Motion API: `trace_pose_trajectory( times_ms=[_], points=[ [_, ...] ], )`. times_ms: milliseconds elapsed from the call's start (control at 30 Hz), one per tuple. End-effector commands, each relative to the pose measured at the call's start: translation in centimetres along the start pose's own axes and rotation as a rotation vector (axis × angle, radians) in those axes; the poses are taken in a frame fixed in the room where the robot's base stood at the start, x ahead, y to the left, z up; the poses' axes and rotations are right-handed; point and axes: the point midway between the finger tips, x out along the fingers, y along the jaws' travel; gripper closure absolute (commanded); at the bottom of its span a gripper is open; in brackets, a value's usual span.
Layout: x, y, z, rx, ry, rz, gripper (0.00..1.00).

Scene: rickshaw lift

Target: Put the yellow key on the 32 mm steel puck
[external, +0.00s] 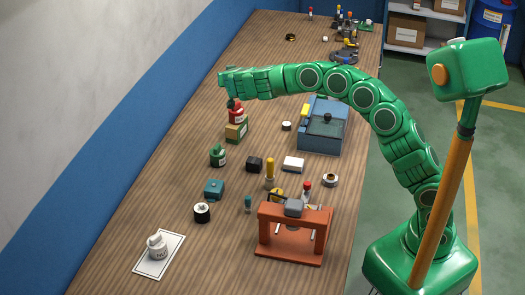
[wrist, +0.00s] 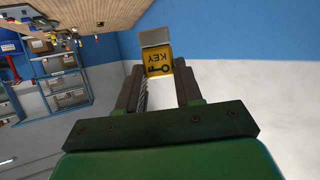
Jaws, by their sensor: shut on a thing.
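My gripper (external: 226,82) is raised over the left part of the bench, above a red bottle. In the wrist view my gripper (wrist: 160,74) is shut on the yellow key (wrist: 161,64), a yellow block marked KEY, with a pale grey end beyond it. The key cannot be made out in the external view. I cannot tell for sure which item is the 32 mm steel puck. A small metal ring-like piece (external: 330,180) lies right of the white block, and a small pale round piece (external: 286,126) lies left of the blue machine.
The blue machine (external: 322,125) is to the right, the orange press stand (external: 292,236) in front.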

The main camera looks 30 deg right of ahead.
Motion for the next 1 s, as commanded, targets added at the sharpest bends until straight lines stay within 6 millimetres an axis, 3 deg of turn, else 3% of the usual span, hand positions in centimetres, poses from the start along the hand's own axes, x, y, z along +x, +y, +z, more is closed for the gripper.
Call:
trace_pose_trajectory(
  times_ms=[333, 600, 800, 1000],
  points=[
    [5.4, 9.1, 1.4, 0.136, 0.002, 0.33, 0.94],
    [8.3, 17.3, 5.9, 0.254, 0.002, 0.62, 0.94],
    [8.9, 20.6, 9.2, 0.309, 0.001, 0.751, 0.94],
    [9.2, 21.6, 10.6, 0.329, 0.0, 0.791, 0.94]
  ],
)
